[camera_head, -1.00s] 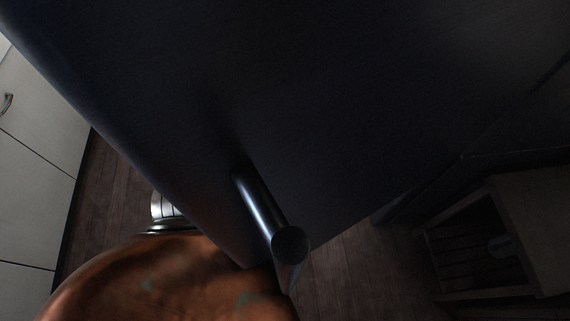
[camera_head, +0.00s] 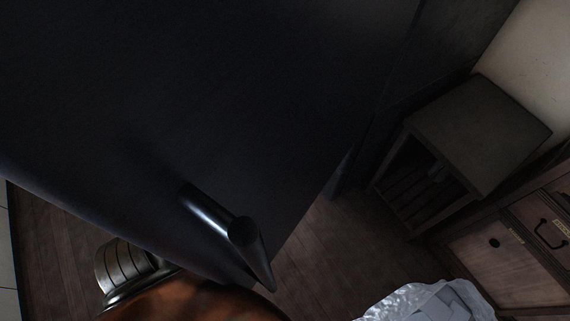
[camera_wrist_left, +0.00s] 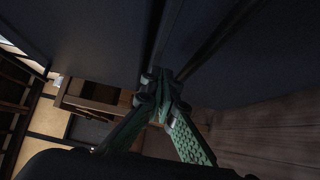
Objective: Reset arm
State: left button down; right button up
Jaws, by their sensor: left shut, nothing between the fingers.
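My left gripper (camera_wrist_left: 160,92) shows in the left wrist view. Its green fingers meet at the tips, with nothing seen between them. Dark panels are above and beside it, and I cannot tell whether the fingers touch one. A large dark door-like panel (camera_head: 200,90) fills much of the head view. A dark metal bar handle (camera_head: 212,215) stands out from its lower part. The left gripper's fingers are not seen in the head view. My right gripper is not in view.
A dark open-fronted stand (camera_head: 480,135) is at the right, near a wooden drawer cabinet (camera_head: 510,255). A crumpled whitish, shiny thing (camera_head: 425,303) shows at the bottom edge. Bare wooden floor (camera_head: 325,255) lies between the panel and the stand.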

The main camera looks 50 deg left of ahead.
pick_arm(q)
jog(key=p+v, duration=0.2)
jog(key=v, duration=0.6)
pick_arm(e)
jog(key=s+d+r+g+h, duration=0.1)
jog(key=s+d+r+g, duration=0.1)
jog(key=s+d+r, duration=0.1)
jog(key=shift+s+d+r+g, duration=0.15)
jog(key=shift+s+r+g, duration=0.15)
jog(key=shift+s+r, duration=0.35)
pick_arm(q)
jog(key=shift+d, duration=0.15)
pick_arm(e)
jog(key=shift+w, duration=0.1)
